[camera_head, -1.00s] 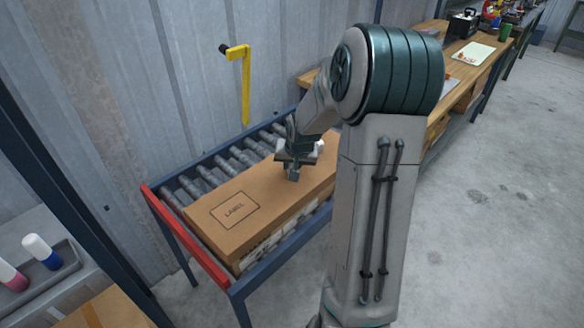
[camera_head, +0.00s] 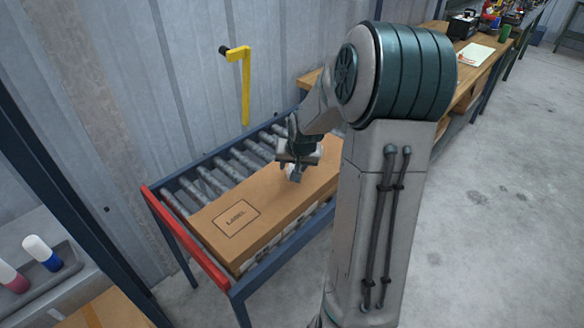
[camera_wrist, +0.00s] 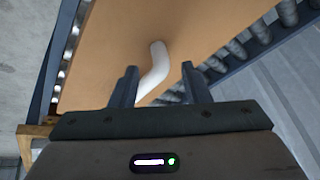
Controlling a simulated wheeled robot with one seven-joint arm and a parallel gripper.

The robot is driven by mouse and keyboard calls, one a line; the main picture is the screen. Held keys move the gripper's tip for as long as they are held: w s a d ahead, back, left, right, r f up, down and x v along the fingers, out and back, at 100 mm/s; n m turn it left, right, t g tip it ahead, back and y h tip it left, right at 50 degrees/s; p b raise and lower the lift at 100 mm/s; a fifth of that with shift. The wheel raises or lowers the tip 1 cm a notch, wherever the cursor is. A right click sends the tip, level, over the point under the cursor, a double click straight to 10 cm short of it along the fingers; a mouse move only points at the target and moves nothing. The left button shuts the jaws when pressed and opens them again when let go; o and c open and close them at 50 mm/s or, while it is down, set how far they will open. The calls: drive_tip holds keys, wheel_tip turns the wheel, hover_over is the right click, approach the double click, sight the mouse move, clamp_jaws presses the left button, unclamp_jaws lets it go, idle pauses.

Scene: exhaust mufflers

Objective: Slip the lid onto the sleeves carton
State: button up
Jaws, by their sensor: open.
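The brown lid (camera_head: 262,200), with a printed LABEL panel, lies over the sleeves carton on the roller conveyor. Only a thin strip of the carton shows below the lid's front edge; the rest is hidden under the lid and behind my arm. My gripper (camera_head: 295,172) is over the far part of the lid. In the wrist view my gripper (camera_wrist: 160,74) is open, with a white bent handle (camera_wrist: 156,65) on the lid (camera_wrist: 115,40) showing between its fingers. I cannot tell whether the fingers touch the handle.
The conveyor (camera_head: 243,165) has bare rollers along the wall side and a red end bar (camera_head: 186,238) at the near end. A yellow bracket (camera_head: 245,85) is on the wall behind. A tray with marker-like bottles (camera_head: 42,252) is at left. A wooden workbench (camera_head: 470,75) stands at back right.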

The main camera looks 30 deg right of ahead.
drive_tip(key=v, duration=0.8)
drive_tip(key=s+a+r+n+g, duration=0.1)
drive_tip(key=s+a+r+n, duration=0.1)
drive_tip(key=s+a, duration=0.5)
drive_tip(key=s+a+r+n+g, duration=0.1)
drive_tip(key=s+a+r+n, duration=0.1)
drive_tip(key=s+a, duration=0.6)
drive_tip(key=s+n, duration=0.1)
drive_tip(key=s, duration=0.4)
drive_tip(key=shift+s+r+y+p, duration=0.3)
drive_tip(key=shift+r+p, duration=0.05)
drive_tip(key=shift+p, duration=0.05)
drive_tip(key=shift+a, duration=0.1)
drive_tip(key=shift+c, duration=0.6)
